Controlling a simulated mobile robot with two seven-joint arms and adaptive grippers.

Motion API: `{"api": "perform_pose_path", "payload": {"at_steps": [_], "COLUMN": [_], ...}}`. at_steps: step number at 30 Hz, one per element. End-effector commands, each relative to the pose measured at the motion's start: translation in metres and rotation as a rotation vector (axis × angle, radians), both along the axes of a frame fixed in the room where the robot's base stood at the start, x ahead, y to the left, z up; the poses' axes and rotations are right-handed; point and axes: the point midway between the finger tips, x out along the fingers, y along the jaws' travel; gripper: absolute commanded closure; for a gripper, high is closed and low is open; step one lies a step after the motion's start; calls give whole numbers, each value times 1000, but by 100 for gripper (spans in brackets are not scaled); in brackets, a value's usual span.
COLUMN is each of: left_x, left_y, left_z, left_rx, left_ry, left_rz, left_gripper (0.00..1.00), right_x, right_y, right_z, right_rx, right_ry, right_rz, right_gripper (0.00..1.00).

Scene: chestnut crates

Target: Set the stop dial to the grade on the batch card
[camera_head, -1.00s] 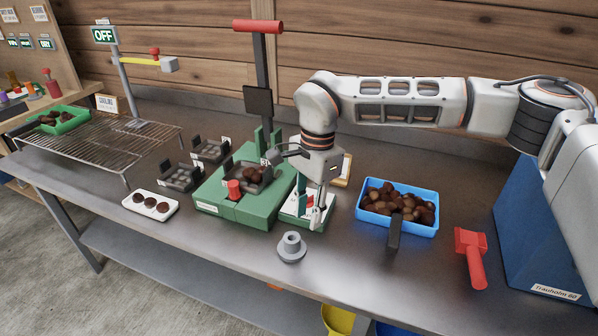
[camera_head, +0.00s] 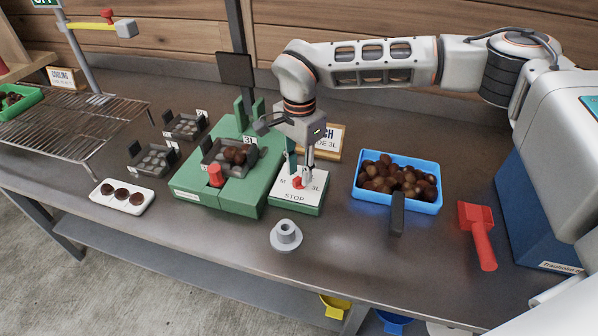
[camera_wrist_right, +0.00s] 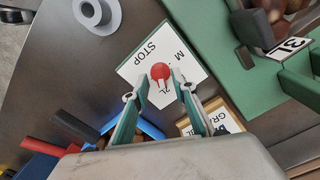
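The stop dial is a red knob (camera_head: 298,183) on a white-topped green box (camera_head: 294,197) marked STOP, with M at its left and 3L at its right. In the right wrist view the red knob (camera_wrist_right: 160,72) sits between the fingertips of my right gripper (camera_wrist_right: 160,78), with 2L printed near it. The fingers are open, one to each side; I cannot tell whether they touch the knob. The knob's pointer setting is not clear. The batch card (camera_head: 331,141) stands behind my right gripper (camera_head: 300,168), partly hidden; "3L" is readable on it. My left gripper is not in view.
A green press (camera_head: 236,192) with a tray of chestnuts stands left of the dial box. A blue bin (camera_head: 371,195) of chestnuts and a red scoop (camera_head: 482,243) lie to the right. A grey flanged piece (camera_head: 286,236) stands in front. Small trays and a wire rack are further left.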

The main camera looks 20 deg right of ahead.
Motion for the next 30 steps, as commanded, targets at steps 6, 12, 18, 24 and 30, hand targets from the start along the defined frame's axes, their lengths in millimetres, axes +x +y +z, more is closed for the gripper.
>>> {"api": "perform_pose_path", "payload": {"at_steps": [6, 12, 18, 24, 30], "left_x": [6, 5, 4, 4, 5], "left_y": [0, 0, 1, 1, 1], "left_z": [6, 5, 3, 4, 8], "left_rx": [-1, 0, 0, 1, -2], "left_ry": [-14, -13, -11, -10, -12], "left_rz": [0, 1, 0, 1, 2], "left_gripper": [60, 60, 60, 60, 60], "right_x": [0, 0, 0, 0, 0], "right_y": [0, 0, 0, 0, 0], "right_z": [-11, -12, -12, -11, -10], "right_rx": [0, 1, 0, 0, 0], "right_ry": [-2, -2, -1, -1, -1], "right_rz": [1, 1, 1, -4, -54], "right_gripper": [74, 74, 100, 100, 100]}}
